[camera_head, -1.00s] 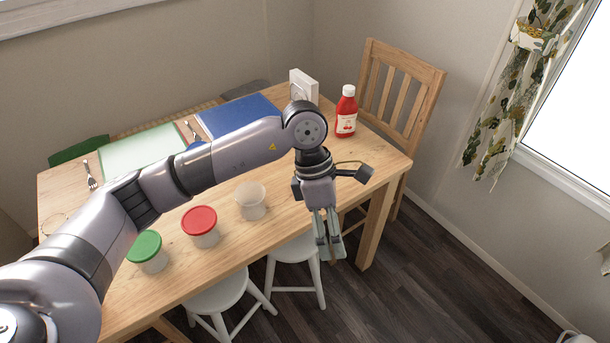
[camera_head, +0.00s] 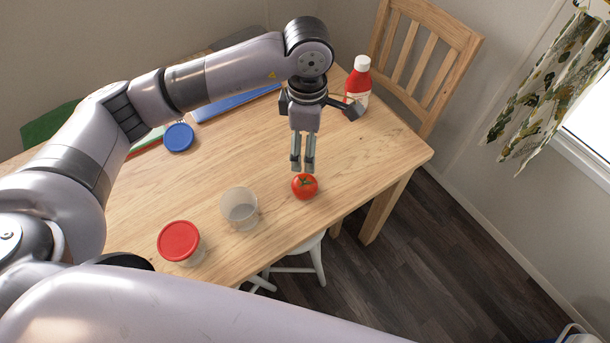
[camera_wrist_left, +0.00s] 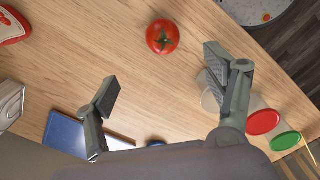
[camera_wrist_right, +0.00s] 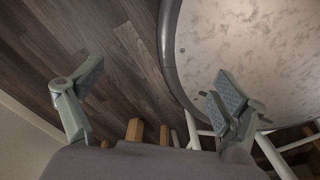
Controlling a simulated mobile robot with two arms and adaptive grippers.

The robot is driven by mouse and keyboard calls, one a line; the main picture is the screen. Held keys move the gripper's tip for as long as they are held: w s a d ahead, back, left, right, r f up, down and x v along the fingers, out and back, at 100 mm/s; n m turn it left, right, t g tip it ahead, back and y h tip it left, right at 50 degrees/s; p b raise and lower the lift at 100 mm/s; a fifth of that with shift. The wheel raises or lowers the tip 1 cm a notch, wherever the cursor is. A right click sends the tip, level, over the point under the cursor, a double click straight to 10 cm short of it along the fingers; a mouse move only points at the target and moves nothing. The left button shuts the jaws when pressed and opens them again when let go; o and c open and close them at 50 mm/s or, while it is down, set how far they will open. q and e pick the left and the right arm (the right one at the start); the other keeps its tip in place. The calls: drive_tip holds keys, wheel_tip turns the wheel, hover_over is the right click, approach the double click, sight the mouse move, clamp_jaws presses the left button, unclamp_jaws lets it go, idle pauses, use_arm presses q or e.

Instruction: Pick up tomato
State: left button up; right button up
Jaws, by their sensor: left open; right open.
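A red tomato (camera_head: 304,187) with a green stem sits on the wooden table (camera_head: 370,150) near its front edge. My left gripper (camera_head: 303,168) points down just behind and above the tomato in the head view. In the left wrist view the tomato (camera_wrist_left: 162,37) lies ahead of the open, empty fingers (camera_wrist_left: 165,85), apart from them. My right gripper (camera_wrist_right: 155,85) is open and empty in its wrist view, over dark floor and a round white stool seat (camera_wrist_right: 245,50). The right gripper does not show in the head view.
An open clear container (camera_head: 240,210) stands left of the tomato, with a red-lidded container (camera_head: 181,243) beyond it. A red bottle (camera_head: 358,82) stands at the back right, near a wooden chair (camera_head: 428,55). A blue lid (camera_head: 179,138) lies farther left. Table right of the tomato is clear.

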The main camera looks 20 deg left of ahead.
use_arm(q)
drive_tip(key=p, duration=0.1)
hover_over(305, 181)
wheel_tip(305, 181, down, 6)
drive_tip(key=shift+w+d+r, duration=0.1)
wheel_tip(305, 181, down, 4)
drive_tip(key=shift+r+p, duration=0.1)
drive_tip(key=shift+p, duration=0.25)
drive_tip(key=shift+f, duration=0.3)
wheel_tip(305, 181, down, 4)
drive_tip(key=shift+r+p, duration=0.2)
drive_tip(key=shift+p, duration=0.6)
drive_tip(key=shift+f, duration=0.5)
drive_tip(key=c, duration=1.3)
use_arm(e)
drive_tip(key=shift+s+d+r, duration=0.15)
drive_tip(key=shift+s+r, duration=0.15)
drive_tip(key=shift+r, duration=0.3)
drive_tip(key=shift+s+d+r, duration=0.1)
drive_tip(key=shift+s+r, duration=0.2)
drive_tip(key=shift+r, duration=0.25)
drive_tip(key=shift+s+d+r, duration=0.15)
drive_tip(key=shift+s+r, duration=0.15)
drive_tip(key=shift+r, duration=0.3)
use_arm(q)
drive_tip(key=shift+r, duration=0.1)
